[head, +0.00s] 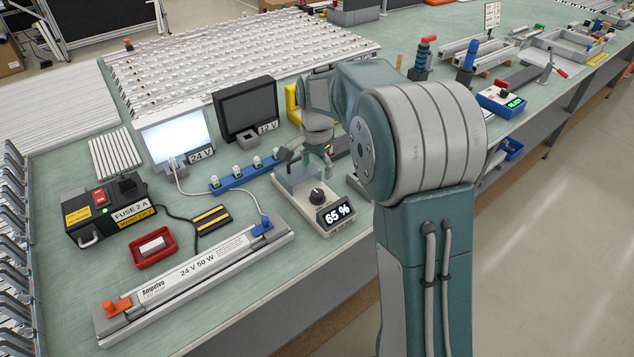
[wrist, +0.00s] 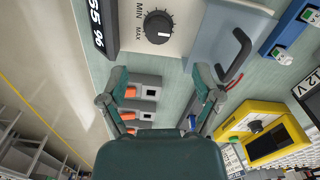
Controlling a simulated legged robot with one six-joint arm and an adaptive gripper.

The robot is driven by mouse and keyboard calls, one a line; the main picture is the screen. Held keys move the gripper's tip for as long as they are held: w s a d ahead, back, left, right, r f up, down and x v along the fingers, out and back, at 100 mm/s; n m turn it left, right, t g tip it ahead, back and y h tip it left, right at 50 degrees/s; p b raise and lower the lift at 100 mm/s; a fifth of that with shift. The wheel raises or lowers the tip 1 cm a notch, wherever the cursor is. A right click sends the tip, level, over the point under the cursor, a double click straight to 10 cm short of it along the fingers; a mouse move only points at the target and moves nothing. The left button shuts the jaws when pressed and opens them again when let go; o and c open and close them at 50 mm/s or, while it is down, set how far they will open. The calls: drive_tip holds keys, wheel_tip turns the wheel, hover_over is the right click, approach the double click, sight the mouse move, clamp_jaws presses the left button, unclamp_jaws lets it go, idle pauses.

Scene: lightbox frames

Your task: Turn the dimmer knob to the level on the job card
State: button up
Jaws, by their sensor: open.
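The dimmer knob (head: 317,196) is a black round knob on a pale box (head: 301,205) on the green bench. The box's tilted display (head: 337,214) reads 65 %. In the wrist view the knob (wrist: 158,27) has a white mark, with MIN and MAX printed beside it. The display (wrist: 97,22) is partly cut off there. My gripper (wrist: 161,78) is open and empty, its two fingers apart. The knob lies beyond the fingertips, not between them. In the head view my arm partly hides the gripper. I cannot identify a readable job card.
A grey-blue part with a black handle (wrist: 237,55) stands beside the knob. A blue strip with sockets (head: 245,174), a lit 24 V panel (head: 176,133), a dark 12 V unit (head: 246,108) and a long lamp bar (head: 190,283) are nearby. A small card (head: 492,15) at the back is unreadable.

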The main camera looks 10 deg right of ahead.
drive_tip(key=shift+r, duration=1.65)
drive_tip(key=s+r+n+t, duration=0.3)
drive_tip(key=s+r+n, duration=0.45)
drive_tip(key=s, duration=0.85)
drive_tip(key=s+n+t, duration=0.2)
drive_tip(key=s+n, duration=0.1)
drive_tip(key=s, duration=1)
drive_tip(key=shift+s+n+t, duration=0.15)
drive_tip(key=shift+n+t, duration=0.15)
drive_tip(key=shift+n, duration=0.05)
drive_tip(key=shift+f, duration=0.1)
